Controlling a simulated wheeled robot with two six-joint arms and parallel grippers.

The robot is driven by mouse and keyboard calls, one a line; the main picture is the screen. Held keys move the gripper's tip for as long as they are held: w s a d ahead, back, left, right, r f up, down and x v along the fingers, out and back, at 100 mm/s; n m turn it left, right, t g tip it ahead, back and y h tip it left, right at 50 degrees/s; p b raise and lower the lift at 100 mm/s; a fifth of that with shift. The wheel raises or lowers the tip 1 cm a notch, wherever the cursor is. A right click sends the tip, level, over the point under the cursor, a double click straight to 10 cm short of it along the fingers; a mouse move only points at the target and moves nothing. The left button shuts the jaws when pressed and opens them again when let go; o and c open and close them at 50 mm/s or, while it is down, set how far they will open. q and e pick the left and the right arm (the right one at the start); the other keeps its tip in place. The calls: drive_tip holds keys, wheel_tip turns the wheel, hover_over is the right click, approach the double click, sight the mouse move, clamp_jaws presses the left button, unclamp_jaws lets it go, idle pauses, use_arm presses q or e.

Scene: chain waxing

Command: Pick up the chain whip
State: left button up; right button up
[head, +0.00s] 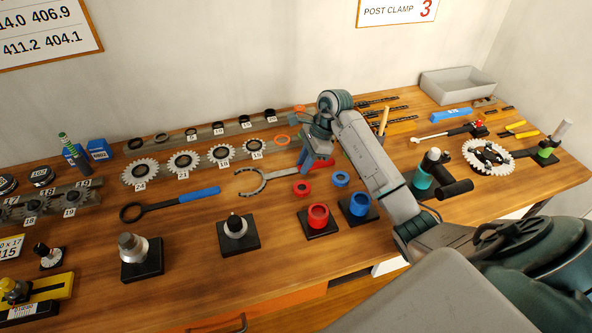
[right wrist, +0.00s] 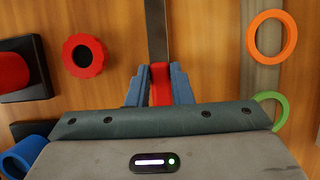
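The tool I take for the chain whip has an open, hook-shaped metal end (head: 258,182) and a red handle, lying near the middle of the bench. In the right wrist view its dark bar (right wrist: 156,32) runs up from the red handle (right wrist: 160,84). My right gripper (head: 318,165) is at this handle. In the right wrist view its blue fingers (right wrist: 158,88) lie against both sides of the handle, with no clear gap. Whether the tool is off the bench, I cannot tell. My left gripper is not in view.
A blue-handled ring tool (head: 185,198) lies to the left. A red cup on a base (head: 318,216) and a blue one (head: 359,206) stand close in front. Numbered sprockets (head: 221,154) line the back. A grey tray (head: 458,84) is at the far right.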

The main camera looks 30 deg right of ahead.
clamp_jaws()
